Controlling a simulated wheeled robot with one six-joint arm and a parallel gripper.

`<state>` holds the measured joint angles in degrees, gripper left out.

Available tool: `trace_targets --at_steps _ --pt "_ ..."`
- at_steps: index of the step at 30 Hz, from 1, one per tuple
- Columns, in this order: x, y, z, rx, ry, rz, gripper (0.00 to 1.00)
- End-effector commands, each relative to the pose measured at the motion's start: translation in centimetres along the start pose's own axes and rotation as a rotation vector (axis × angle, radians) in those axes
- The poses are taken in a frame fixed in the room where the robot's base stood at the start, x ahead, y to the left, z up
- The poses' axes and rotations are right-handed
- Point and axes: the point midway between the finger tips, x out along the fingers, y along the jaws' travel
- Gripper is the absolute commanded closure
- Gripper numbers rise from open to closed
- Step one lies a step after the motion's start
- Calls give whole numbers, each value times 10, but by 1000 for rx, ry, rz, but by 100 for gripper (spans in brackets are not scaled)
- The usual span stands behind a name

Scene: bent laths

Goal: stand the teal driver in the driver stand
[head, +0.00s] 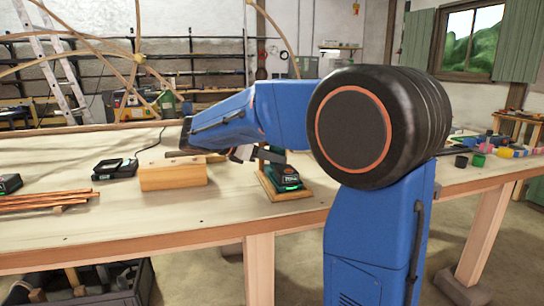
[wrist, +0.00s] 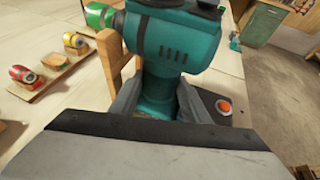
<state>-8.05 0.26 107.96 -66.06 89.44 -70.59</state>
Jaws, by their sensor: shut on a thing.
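The teal driver (wrist: 180,40) fills the upper middle of the wrist view, head up. My gripper (wrist: 160,98) is shut on its handle, one finger on each side. In the head view the driver's dark foot with teal marks (head: 285,177) shows low over the wooden base of the driver stand (head: 290,195). My arm hides the driver's upper part there. The stand's wooden upright (wrist: 112,68) is close beside the driver, on its left in the wrist view. I cannot tell whether the foot touches the base.
The bench front between block and stand is clear.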

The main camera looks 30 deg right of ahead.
Motion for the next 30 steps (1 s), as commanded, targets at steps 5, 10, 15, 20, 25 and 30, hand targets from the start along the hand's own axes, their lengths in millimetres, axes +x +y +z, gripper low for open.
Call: trace_targets --at_steps 5,10,15,20,25,30 --pt "0 0 0 2 -1 1 98" --pt "1 0 -2 2 -1 1 98" --pt "2 0 -4 2 -1 0 98" --pt "2 0 -5 1 -1 0 98" --pt "3 0 -7 1 -1 0 98" --pt "3 0 -8 1 -1 0 98"
